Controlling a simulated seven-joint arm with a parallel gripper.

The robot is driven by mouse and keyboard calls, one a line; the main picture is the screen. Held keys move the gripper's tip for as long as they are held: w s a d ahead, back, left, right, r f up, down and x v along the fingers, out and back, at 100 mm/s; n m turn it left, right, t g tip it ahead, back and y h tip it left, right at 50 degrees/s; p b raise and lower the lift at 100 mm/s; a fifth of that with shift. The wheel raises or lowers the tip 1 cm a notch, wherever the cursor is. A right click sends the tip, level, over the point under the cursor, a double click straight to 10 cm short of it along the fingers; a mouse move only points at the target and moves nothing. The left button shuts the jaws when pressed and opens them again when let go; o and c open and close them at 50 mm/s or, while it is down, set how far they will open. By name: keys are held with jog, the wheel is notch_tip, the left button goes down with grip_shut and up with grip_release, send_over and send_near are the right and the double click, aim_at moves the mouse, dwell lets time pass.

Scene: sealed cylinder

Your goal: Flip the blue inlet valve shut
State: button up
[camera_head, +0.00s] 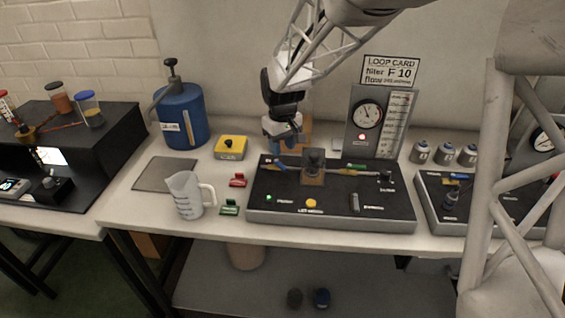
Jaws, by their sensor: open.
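The blue inlet valve (278,164) appears as a small bluish piece near the back left of the black panel (335,217); its exact handle position is too small to tell. A yellowish tube runs from it to a dark block (314,163) in the panel's middle. My gripper (283,147) points down just above and behind that back left corner, close to the valve. It is open, and nothing shows between its fingers. Whether it touches the valve cannot be told.
Left are a blue pump bottle (181,117), a yellow box (230,148), a measuring jug (187,195), and red (238,180) and green (229,207) clips. Several small canisters (444,154) stand right.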

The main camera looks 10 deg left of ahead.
aim_at(282, 166)
jog(key=shift+f, duration=3.2)
grip_shut()
